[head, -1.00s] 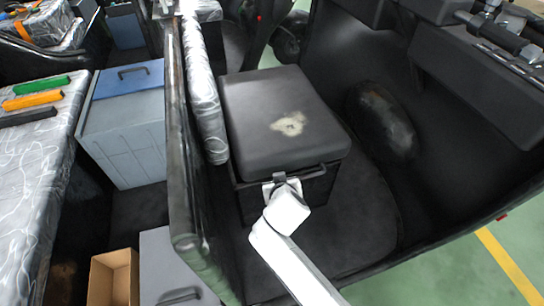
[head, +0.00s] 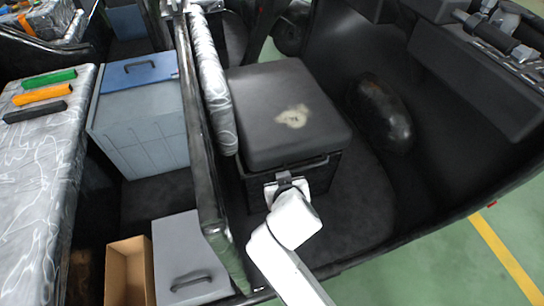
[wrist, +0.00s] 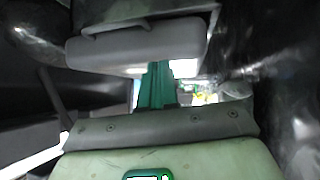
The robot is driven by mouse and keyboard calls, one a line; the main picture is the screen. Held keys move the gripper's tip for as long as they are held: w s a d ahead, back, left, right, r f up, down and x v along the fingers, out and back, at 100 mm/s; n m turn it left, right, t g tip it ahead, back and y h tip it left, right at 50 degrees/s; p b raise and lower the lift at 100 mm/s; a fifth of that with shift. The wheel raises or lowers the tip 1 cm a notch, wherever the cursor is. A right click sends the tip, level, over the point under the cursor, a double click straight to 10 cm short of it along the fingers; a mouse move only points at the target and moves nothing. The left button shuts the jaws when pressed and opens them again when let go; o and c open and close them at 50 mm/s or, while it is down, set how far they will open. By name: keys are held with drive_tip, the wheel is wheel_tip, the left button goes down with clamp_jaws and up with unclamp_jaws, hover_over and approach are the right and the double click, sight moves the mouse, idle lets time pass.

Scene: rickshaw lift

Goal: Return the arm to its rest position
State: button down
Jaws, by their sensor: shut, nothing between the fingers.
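My white arm reaches up from the bottom of the head view, and my gripper (head: 285,178) is at its far end. The fingers look small and dark, and they are shut with nothing held. The gripper is in front of the black box seat (head: 285,110), just below the front edge of its lid. I cannot tell whether it touches the box. The wrist view shows a grey bar with screws (wrist: 165,127) and a pale green surface (wrist: 220,162) up close; what they belong to is unclear.
The black rickshaw wall (head: 460,150) curves around the right. A dark partition (head: 205,160) stands to the left. Beyond it are a grey box with a blue lid (head: 140,120), an open cardboard box (head: 128,270) and a grey handled case (head: 185,255). Green floor (head: 430,260) shows at lower right.

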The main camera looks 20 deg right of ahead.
drive_tip(key=shift+s, duration=0.1)
drive_tip(key=s+d+g+y+p, duration=0.1)
drive_tip(key=s+d+g, duration=0.3)
drive_tip(key=s, duration=1)
drive_tip(key=s+d+g+y+p, duration=0.1)
drive_tip(key=s+d+g+p, duration=0.3)
drive_tip(key=s+d, duration=0.4)
drive_tip(key=s+g, duration=0.1)
drive_tip(key=s, duration=0.5)
drive_tip(key=shift+s+n, duration=0.3)
drive_tip(key=shift+s, duration=0.1)
drive_tip(key=shift+f, duration=0.1)
